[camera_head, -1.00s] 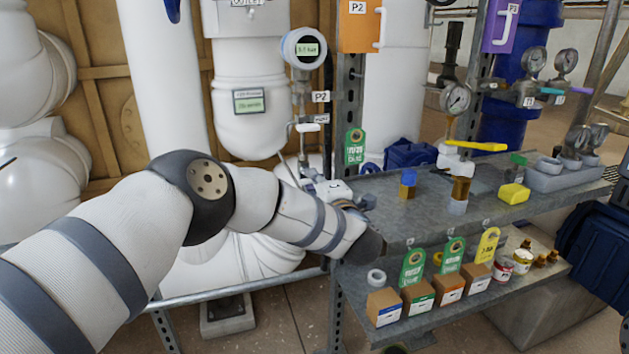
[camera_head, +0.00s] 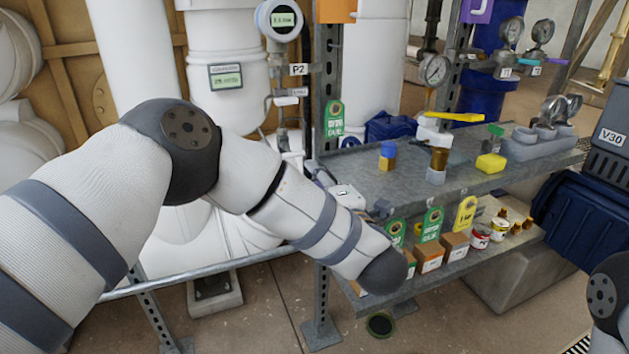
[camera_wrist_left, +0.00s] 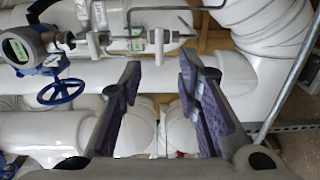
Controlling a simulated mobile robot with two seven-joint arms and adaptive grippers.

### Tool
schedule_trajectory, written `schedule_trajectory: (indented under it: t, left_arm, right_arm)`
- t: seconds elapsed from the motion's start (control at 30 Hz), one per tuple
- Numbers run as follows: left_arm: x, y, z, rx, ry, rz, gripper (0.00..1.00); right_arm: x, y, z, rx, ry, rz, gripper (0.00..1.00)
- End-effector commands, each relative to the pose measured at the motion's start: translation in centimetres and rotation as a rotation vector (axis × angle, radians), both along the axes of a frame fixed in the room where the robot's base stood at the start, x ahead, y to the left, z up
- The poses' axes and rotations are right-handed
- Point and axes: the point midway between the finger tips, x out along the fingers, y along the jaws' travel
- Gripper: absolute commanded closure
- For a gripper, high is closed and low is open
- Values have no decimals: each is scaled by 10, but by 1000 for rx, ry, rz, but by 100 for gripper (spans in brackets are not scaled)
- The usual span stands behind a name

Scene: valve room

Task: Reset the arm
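My left arm reaches in from the left in the head view. Its gripper (camera_head: 324,176) is at the left end of the grey shelf unit, partly hidden by the wrist. In the left wrist view the gripper (camera_wrist_left: 160,72) is open, with its two purple-padded fingers apart and nothing between them. White pipes lie beyond the fingers. A dark joint of my right arm (camera_head: 606,298) shows at the lower right edge; the right gripper is out of view.
The upper shelf (camera_head: 345,168) holds a blue-capped fitting (camera_head: 388,155), a yellow block (camera_head: 490,163) and a yellow-handled valve (camera_head: 453,117). Cardboard boxes (camera_head: 428,256) stand below. A blue handwheel (camera_wrist_left: 60,92) and gauge (camera_wrist_left: 22,48) are left of the fingers.

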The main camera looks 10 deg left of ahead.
Motion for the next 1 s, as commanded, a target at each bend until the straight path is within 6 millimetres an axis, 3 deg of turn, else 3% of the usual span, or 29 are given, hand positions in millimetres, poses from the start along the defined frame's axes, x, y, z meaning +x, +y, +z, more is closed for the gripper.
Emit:
schedule_trajectory:
  t: [0.37,0.47,0.57,0.6,0.67,0.7,0.77,0.8,0.87,0.9,1.0]
  left_arm:
    - [-5,-4,-4,10,13,-12,70]
    - [-11,-10,-45,112,146,-137,70]
    - [-41,-17,-129,301,416,-383,70]
    - [-62,-16,-164,375,536,-488,70]
    - [-100,-11,-211,472,704,-634,70]
    - [-128,-6,-238,528,811,-730,70]
    - [-175,5,-273,597,969,-871,70]
    - [-210,15,-292,634,1072,-963,70]
    - [-263,30,-314,677,1220,-1103,70]
    - [-300,41,-324,697,1315,-1196,70]
    - [-386,69,-332,712,1522,-1413,70]
  right_arm:
    - [0,0,0,0,0,0,60]
    - [1,0,1,0,-3,0,60]
    - [2,0,2,0,-7,0,60]
    - [2,0,2,0,-9,0,60]
    - [3,0,3,1,-11,0,60]
    - [3,0,3,0,-12,0,60]
    - [4,0,4,0,-14,0,60]
    - [4,0,4,0,-16,0,60]
    - [5,0,5,0,-18,0,60]
    - [5,0,5,0,-19,0,60]
    - [6,0,6,0,-21,0,60]
